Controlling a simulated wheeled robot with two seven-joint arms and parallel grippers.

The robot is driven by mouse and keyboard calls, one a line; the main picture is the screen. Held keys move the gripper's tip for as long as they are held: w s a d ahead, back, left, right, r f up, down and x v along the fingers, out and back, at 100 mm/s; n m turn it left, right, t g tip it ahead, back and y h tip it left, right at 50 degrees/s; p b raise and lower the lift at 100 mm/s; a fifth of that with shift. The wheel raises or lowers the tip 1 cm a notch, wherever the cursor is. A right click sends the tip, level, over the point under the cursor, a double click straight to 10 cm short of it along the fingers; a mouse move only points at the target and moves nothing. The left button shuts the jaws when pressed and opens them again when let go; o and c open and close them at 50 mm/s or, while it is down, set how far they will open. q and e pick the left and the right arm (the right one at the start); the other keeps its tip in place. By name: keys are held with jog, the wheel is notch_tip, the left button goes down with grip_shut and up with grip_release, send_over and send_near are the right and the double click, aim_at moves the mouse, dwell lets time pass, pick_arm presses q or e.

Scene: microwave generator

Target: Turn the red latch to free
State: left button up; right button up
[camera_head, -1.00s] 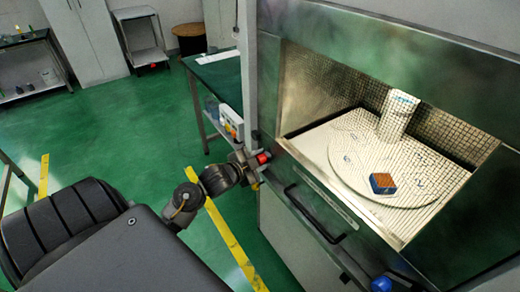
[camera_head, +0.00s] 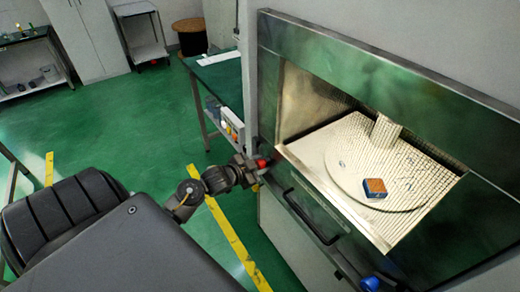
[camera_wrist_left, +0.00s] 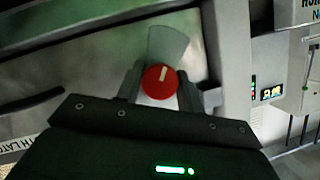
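The red latch (camera_head: 262,162) is a round red knob at the left front of the metal microwave cabinet. In the left wrist view the red latch (camera_wrist_left: 160,82) shows a pale mark, near upright and slightly tilted, with a translucent grey sector above it. My left gripper (camera_head: 254,166) is at the latch. In the left wrist view my left gripper (camera_wrist_left: 160,88) has one finger on each side of the knob; I cannot tell if both touch it. My right gripper is not in view.
A dark bar handle (camera_head: 310,218) runs along the front, with a blue knob (camera_head: 370,284) at lower right. A green-topped table (camera_head: 218,80) stands behind my arm.

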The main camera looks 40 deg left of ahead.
pick_arm(q)
jog(key=o, duration=0.4)
jog(key=shift+d, duration=0.1)
jog(key=b+v, duration=0.1)
jog(key=v, duration=1)
jog(key=shift+w, duration=0.1)
